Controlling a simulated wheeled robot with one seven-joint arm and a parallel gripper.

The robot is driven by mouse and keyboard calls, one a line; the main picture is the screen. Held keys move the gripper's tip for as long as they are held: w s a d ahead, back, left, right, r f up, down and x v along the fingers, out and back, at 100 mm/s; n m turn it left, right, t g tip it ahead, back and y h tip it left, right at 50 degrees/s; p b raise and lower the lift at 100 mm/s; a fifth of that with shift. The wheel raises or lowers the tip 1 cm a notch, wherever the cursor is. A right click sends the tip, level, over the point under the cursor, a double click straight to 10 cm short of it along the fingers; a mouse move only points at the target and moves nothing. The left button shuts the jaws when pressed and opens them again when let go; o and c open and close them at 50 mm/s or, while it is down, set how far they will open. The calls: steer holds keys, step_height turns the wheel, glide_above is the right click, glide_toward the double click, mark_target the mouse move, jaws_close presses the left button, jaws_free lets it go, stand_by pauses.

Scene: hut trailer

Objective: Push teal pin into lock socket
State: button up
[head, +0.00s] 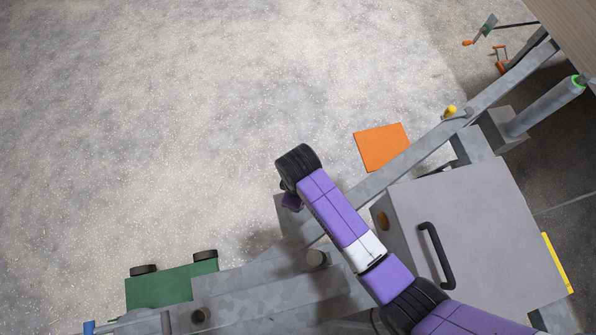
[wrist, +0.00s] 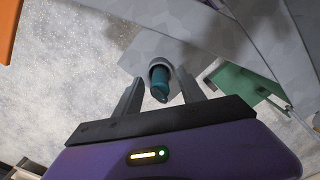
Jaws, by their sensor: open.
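The teal pin (wrist: 159,84) shows in the wrist view as a short teal cylinder. It sits in a round grey collar (wrist: 159,65), which looks like the lock socket, on a grey metal plate. How deep the pin sits cannot be told. My gripper (wrist: 158,77) is open, its two grey fingers on either side of the pin with visible gaps. No contact with the pin is visible. In the head view my arm reaches over the grey beam, and my gripper and the pin are hidden there.
A grey beam (head: 425,146) runs diagonally, with a yellow-topped knob (head: 449,112) on it. A grey box (head: 478,225) with a black handle (head: 434,255) stands right of my arm. Open floor fills the upper left.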

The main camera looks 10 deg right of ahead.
steer(key=shift+c, duration=0.2)
jaws_close()
steer(key=shift+r, duration=0.1)
